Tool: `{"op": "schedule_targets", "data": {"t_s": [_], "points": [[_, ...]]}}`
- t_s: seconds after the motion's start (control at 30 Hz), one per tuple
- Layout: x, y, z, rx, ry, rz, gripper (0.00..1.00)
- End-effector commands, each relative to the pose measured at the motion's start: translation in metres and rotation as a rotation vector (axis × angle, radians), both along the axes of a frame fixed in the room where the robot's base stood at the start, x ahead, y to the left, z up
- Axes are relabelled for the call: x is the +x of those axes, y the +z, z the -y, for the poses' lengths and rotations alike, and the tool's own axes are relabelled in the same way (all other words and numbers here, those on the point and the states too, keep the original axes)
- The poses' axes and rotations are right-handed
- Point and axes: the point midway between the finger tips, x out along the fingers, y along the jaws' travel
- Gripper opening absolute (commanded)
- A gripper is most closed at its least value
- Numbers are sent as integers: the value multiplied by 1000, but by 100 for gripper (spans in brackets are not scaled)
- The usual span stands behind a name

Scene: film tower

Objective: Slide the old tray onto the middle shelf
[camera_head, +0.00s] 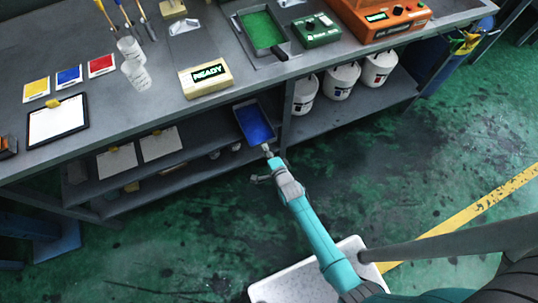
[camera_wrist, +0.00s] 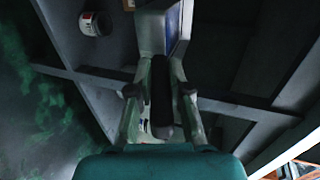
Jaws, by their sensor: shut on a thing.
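The old tray (camera_head: 255,122) is a small grey tray with a blue inside, at the front of the space under the bench. My gripper (camera_head: 268,151) is shut on the tray's handle at its near end. In the wrist view my gripper (camera_wrist: 160,92) has its fingers on both sides of the dark handle, and the tray (camera_wrist: 152,32) extends away from them. The middle shelf (camera_head: 188,146) lies under the bench top, left of an upright post. Whether the tray touches the shelf I cannot tell.
A post (camera_head: 287,110) stands right of the tray. White buckets (camera_head: 341,82) stand on the shelf beyond it. Pale sheets (camera_head: 160,143) lie on the shelf to the left. The bench top holds a READY box (camera_head: 206,80) and a green tray (camera_head: 262,30).

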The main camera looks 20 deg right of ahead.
Motion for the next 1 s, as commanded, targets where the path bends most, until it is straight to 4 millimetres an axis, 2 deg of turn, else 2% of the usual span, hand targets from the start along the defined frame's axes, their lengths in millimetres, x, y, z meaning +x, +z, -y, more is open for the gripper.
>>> {"op": "schedule_targets", "data": {"t_s": [1.0], "points": [[87, -10, 0, 0, 0, 3, 0]]}}
